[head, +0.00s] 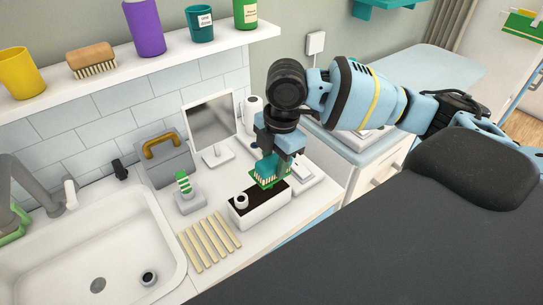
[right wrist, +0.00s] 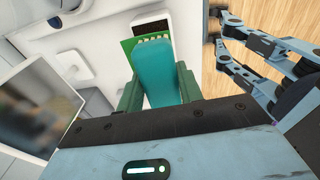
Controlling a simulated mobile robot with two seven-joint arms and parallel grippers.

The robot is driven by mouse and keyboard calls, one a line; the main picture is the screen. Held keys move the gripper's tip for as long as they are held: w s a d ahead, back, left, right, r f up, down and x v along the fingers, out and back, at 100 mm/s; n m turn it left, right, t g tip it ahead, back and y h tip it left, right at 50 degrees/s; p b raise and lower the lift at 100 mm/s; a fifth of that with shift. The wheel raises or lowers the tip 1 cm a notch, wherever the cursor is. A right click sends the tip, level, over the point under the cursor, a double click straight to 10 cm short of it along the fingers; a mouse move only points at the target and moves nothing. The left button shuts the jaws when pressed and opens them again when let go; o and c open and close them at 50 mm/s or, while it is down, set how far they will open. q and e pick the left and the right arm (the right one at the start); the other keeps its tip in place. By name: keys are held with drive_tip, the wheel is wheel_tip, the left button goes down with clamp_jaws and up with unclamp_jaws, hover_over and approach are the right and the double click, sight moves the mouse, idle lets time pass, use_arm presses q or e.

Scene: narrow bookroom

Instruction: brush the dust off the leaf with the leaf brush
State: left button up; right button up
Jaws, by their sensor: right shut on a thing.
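My right gripper (head: 272,160) is above the white trough of dark soil (head: 262,211) on the counter. It is shut on the leaf brush (head: 264,172), which has a green head and pale bristles. In the right wrist view the brush's teal handle (right wrist: 158,72) sits between the green fingers of the right gripper (right wrist: 158,90). In the head view the brush appears over the trough; whether it touches anything there is unclear. I cannot make out a leaf for certain. A green-and-white striped piece (head: 183,182) stands on a small grey block. My left gripper is not in view.
A small white pot (head: 240,201) is at the trough's left end. Pale slats (head: 209,242) lie between it and the sink (head: 95,250). A grey caddy (head: 166,165) and a mirror (head: 210,123) stand behind. A wooden brush (head: 91,58) and cups are on the shelf.

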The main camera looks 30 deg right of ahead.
drive_tip(key=shift+w+a+f, duration=0.1)
drive_tip(key=shift+w, duration=1.05)
drive_tip(key=shift+s, duration=0.15)
drive_tip(key=shift+s, duration=1.1)
drive_tip(key=shift+w, duration=0.65)
